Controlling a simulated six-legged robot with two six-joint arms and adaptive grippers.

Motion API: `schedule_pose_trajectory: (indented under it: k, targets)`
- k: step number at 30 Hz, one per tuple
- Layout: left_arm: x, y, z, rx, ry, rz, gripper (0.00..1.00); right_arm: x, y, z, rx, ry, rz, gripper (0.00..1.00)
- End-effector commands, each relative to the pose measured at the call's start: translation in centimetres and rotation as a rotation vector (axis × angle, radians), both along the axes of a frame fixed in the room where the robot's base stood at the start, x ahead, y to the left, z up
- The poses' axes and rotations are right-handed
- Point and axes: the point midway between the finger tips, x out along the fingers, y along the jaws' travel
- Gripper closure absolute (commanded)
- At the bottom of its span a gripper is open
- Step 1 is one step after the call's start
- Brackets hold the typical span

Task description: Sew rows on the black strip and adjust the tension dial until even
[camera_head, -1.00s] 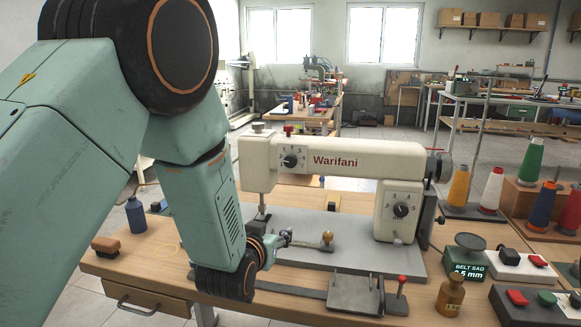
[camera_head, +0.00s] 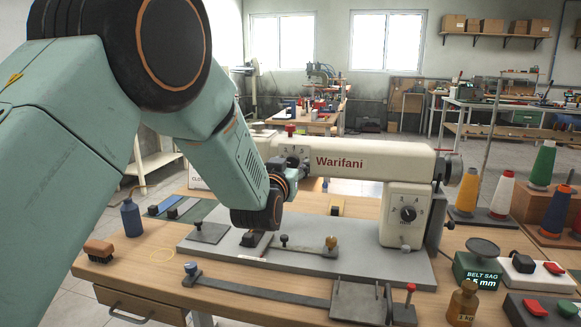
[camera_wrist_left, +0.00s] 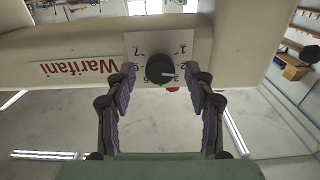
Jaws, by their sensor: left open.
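The cream Warifani sewing machine (camera_head: 345,160) stands on a grey base plate on the wooden bench. A black dial on a numbered white plate is at the left of its arm; the dial (camera_wrist_left: 160,70) shows clearly in the left wrist view. My left gripper (camera_wrist_left: 165,73) is open, with one finger on each side of the dial; I cannot tell whether they touch it. In the head view my wrist partly covers that dial. A second dial (camera_head: 408,213) is on the machine's right column. The dark strip (camera_head: 265,289) lies along the bench front. My right gripper is out of view.
A grey block with levers (camera_head: 360,303) sits at the strip's right end. Colored thread cones (camera_head: 503,193), a green "BELT SAG" readout (camera_head: 480,271) and a brass weight (camera_head: 463,302) stand at right.

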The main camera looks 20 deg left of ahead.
Motion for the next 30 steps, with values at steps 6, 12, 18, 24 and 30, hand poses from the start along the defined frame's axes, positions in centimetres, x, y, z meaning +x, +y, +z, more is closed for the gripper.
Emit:
schedule_pose_trajectory:
  k: [6,12,18,24,30]
  targets:
    - [0.89,0.09,-0.07,0.0,0.001,0.0,0.46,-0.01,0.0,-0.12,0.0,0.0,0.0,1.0]
    - [1.03,0.1,-0.02,0.0,0.001,0.0,0.46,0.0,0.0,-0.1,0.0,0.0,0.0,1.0]
    - [1.01,0.1,-0.02,0.0,0.001,0.0,0.62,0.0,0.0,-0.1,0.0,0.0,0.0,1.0]
    - [0.99,0.1,-0.01,0.0,0.001,0.0,0.79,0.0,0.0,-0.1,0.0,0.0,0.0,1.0]
    - [0.98,0.11,-0.01,0.0,0.001,0.0,0.96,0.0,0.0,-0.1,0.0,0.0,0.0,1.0]
